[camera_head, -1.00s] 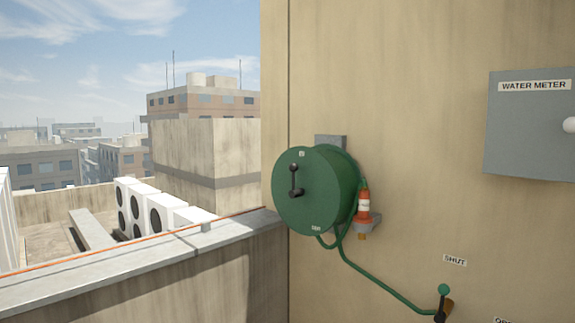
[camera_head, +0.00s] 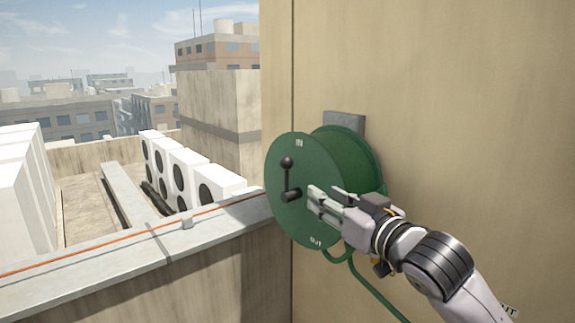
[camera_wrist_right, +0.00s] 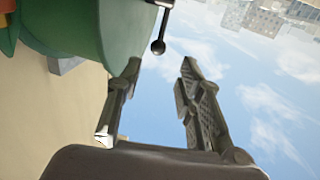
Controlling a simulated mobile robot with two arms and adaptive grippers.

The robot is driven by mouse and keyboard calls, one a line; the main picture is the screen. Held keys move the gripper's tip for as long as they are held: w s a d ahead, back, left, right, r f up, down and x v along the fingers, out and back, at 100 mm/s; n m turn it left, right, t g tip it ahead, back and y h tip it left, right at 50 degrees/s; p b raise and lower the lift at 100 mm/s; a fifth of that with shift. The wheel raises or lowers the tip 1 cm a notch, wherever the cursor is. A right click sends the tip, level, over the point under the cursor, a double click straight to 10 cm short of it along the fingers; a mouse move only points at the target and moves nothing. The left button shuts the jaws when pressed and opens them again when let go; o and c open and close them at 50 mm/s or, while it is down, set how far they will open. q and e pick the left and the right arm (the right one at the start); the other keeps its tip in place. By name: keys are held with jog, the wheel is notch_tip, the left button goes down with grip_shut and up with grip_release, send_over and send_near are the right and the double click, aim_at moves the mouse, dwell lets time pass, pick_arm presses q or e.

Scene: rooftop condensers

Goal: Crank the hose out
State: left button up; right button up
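The green hose reel (camera_head: 283,225) is mounted on the beige wall, with "IN" marked at the top of its face and "OUT" at the bottom. Its dark crank (camera_head: 290,180) points up, with a round knob (camera_head: 287,162) at the top end. My right gripper (camera_head: 324,191) is in front of the reel face, right of and below the knob. In the right wrist view the fingers (camera_wrist_right: 161,64) are spread and empty. The knob (camera_wrist_right: 158,47) shows there just past the fingertips, apart from them. My left gripper is out of view.
A grey-topped parapet (camera_head: 150,245) with an orange line along it runs left of the wall corner. White condenser units (camera_head: 180,175) stand beyond it. A green hose (camera_head: 375,290) hangs below the reel, partly hidden by my right arm. Open air lies left of the reel.

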jog(key=p, duration=0.2)
send_near(287, 172)
jog(key=p+x, duration=0.2)
jog(key=x, duration=0.5)
jog(key=shift+p, duration=0.3)
jog(key=shift+p+x, duration=0.4)
jog(key=shift+x, duration=0.7)
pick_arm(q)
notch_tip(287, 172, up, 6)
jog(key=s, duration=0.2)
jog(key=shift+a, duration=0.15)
pick_arm(e)
jog(key=shift+w+a+f, duration=0.1)
jog(key=shift+w+a, duration=0.15)
jog(key=shift+w, duration=0.35)
jog(key=shift+c, duration=0.5)
jog(key=c, duration=0.7)
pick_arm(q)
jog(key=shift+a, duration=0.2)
pick_arm(e)
grip_shut()
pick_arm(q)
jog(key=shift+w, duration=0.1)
